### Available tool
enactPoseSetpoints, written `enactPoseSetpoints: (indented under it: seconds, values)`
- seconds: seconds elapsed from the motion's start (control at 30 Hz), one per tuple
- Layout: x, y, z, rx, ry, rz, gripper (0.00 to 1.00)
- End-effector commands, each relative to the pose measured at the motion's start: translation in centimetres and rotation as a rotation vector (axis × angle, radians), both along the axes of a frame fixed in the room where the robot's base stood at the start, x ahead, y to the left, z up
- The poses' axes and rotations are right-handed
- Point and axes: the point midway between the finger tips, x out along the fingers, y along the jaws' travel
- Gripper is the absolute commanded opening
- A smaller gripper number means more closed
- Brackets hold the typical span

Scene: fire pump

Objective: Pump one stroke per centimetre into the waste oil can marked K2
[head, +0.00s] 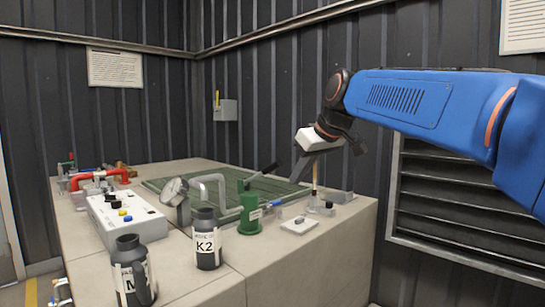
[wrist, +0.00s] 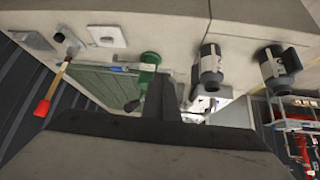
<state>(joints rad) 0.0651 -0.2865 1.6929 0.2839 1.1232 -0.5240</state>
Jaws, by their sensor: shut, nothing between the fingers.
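The dark grey can marked K2 (head: 207,244) stands upright on the bench near its front edge. The green pump (head: 249,216) stands just right of and behind it, with its black lever (head: 262,172) slanting up to the right. My gripper (head: 298,176) is shut and empty above the bench, right of the lever's end in the head view; I cannot tell the exact gap. In the wrist view, the shut fingers (wrist: 161,92) overlap the area beside the pump (wrist: 150,62) and lever. Two cans show there; the nearer to the pump (wrist: 209,75) appears to be K2, its label unreadable.
A second can (head: 131,276) stands left of K2. A small white plate (head: 298,225) is right of the pump. A red-tipped stick (wrist: 43,106) shows in the wrist view.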

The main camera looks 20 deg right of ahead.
Motion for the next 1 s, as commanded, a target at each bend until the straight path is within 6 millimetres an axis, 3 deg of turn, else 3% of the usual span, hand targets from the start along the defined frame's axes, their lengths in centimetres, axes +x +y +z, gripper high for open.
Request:
enactPoseSetpoints:
  seconds: [0.03, 0.2, 0.5, 0.7, 1.0]
  values:
    - [1.7, 0.0, 1.4, -0.001, -0.017, 0.02, 0.0]
    - [6.3, 0.2, 5.8, -0.013, -0.079, 0.097, 0.0]
    - [12.0, 0.4, 11.2, -0.037, -0.168, 0.202, 0.0]
    - [13.2, 0.4, 12.4, -0.044, -0.191, 0.229, 0.0]
    - [13.3, 0.4, 12.4, -0.044, -0.193, 0.231, 0.0]
